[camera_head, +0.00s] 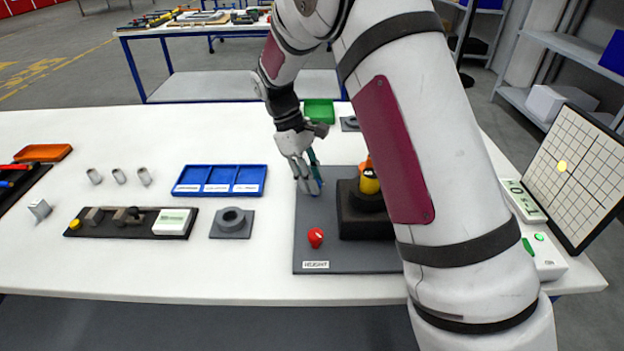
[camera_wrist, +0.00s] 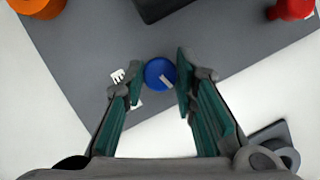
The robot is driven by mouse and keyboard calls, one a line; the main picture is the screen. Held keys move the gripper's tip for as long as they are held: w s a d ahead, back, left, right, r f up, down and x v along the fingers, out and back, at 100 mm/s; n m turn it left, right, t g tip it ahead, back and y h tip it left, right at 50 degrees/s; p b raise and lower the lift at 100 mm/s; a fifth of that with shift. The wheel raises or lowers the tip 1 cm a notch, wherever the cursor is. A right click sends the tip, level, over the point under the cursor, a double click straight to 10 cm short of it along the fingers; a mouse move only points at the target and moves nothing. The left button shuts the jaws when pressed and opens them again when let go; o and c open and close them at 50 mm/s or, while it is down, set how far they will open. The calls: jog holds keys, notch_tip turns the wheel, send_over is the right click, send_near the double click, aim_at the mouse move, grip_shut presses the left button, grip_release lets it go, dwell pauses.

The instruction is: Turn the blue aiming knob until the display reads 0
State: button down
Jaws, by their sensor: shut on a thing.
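The blue aiming knob (camera_wrist: 160,73), round with a pale pointer mark, sits between the fingertips of my gripper (camera_wrist: 159,78) in the wrist view. My gripper is shut on it, with the right finger close against its side. In the head view my gripper (camera_head: 308,182) reaches down to the left edge of the grey plate (camera_head: 318,215) and largely hides the knob. The display (camera_head: 523,200) is a white box at the right, partly behind my arm. Its digits are tilted and too small to read surely.
A red knob (camera_head: 316,238) stands near a HEIGHT label. A black block with a yellow and orange part (camera_head: 369,182) is right of my gripper. A grid board (camera_head: 583,170) with a yellow spot stands far right. A blue tray (camera_head: 220,180) and a grey ring block (camera_head: 232,222) lie left.

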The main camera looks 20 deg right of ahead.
jog(key=m+y, duration=0.1)
jog(key=m, duration=0.2)
jog(key=m+g+y, duration=0.1)
jog(key=m, duration=0.2)
jog(key=shift+w+d+m+b, duration=0.1)
jog(key=shift+d+m+b, duration=0.05)
jog(key=shift+m+b, duration=0.2)
jog(key=m+y, duration=0.2)
jog(key=m, duration=0.3)
jog(key=shift+d, duration=0.1)
jog(key=shift+m+y, duration=0.3)
jog(key=shift+m, duration=0.05)
jog(key=c, duration=1.3)
grip_release()
jog(key=v, duration=1.2)
jog(key=shift+r, duration=0.1)
